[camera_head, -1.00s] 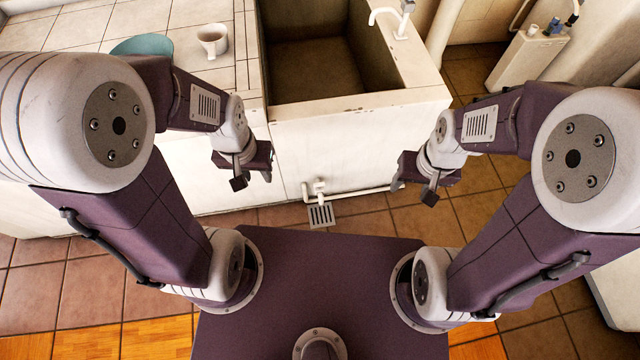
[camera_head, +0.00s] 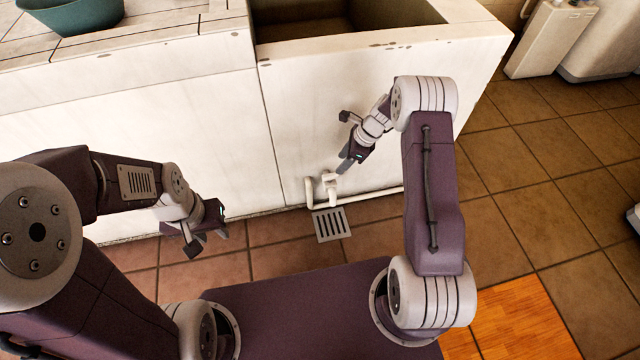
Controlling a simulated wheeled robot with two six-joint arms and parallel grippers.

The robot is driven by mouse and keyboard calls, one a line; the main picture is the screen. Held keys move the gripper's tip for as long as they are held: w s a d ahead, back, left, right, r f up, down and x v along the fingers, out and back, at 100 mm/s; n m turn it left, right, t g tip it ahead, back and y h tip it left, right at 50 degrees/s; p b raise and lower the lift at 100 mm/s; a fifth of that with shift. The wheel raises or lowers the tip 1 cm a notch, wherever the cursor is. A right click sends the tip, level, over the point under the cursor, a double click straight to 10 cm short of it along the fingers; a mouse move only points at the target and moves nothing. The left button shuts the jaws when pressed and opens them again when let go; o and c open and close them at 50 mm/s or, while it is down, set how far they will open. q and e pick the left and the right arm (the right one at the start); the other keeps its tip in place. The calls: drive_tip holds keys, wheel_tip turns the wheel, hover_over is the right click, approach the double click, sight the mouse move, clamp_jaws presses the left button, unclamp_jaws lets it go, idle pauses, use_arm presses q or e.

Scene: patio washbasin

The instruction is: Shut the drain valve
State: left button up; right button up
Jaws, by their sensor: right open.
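The drain valve (camera_head: 329,182) is a small white fitting on the white pipe low at the front of the basin cabinet. Its handle position is too small to tell. My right gripper (camera_head: 346,142) is open and empty, just above and slightly right of the valve. Its lower finger comes close to the valve top; I cannot tell whether they touch. My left gripper (camera_head: 208,241) is open and empty, left of the valve and apart from it, in front of the cabinet.
A floor drain grate (camera_head: 331,225) lies below the valve. The white pipe (camera_head: 374,194) runs right along the cabinet foot. The basin (camera_head: 340,18) is above, and a teal bowl (camera_head: 80,17) stands on the counter.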

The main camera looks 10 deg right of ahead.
sight(330, 175)
drive_tip(key=b+x, duration=0.6)
drive_tip(key=x, duration=0.3)
drive_tip(key=shift+d, duration=0.15)
drive_tip(key=shift+r, duration=0.1)
